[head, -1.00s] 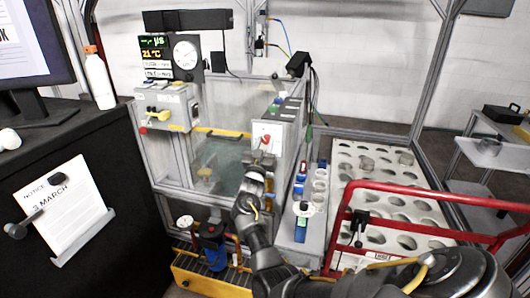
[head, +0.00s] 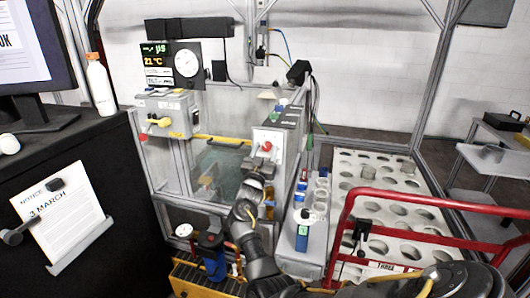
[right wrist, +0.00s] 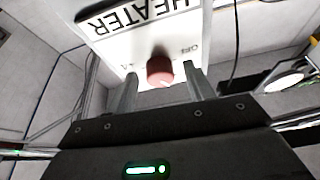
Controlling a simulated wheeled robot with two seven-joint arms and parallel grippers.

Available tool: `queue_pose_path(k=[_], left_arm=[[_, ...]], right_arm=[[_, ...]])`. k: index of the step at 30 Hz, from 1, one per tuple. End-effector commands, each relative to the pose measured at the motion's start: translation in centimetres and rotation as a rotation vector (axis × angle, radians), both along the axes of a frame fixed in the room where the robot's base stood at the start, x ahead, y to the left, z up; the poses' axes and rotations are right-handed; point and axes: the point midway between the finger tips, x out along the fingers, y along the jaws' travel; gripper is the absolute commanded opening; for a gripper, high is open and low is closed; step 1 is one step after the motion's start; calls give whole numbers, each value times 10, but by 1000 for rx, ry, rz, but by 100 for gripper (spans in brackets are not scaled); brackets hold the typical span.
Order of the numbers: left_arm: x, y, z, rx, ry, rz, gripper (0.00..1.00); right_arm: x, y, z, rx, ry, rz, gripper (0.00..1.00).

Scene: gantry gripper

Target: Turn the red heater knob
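The red heater knob (right wrist: 160,70) is on the lower part of a white panel (right wrist: 120,35) marked HEATER, upside down in the right wrist view. In the head view the knob (head: 266,146) shows small on the front of a grey box. My right gripper (right wrist: 163,82) is open, one finger on each side of the knob as seen in that view. Whether the fingers touch it cannot be told. In the head view the right gripper (head: 262,166) is just below the knob. My left gripper is not in view.
A red tubular rail (head: 430,205) crosses in front of a white tray with round holes (head: 345,170). A grey box with a yellow handle (head: 165,115) is to the left. A dark cabinet (head: 95,150) fills the left side.

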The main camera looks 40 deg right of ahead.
Motion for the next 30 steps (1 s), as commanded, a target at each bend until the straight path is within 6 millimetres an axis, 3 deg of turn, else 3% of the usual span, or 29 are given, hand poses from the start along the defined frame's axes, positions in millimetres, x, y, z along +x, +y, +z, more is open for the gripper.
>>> queue_pose_path(k=[10,24,30], left_arm=[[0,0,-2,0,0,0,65],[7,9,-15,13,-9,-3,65],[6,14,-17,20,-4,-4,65]], right_arm=[[-4,6,-4,-1,-1,1,52],[-46,71,-36,0,0,1,52],[-54,83,-41,0,0,1,52]])
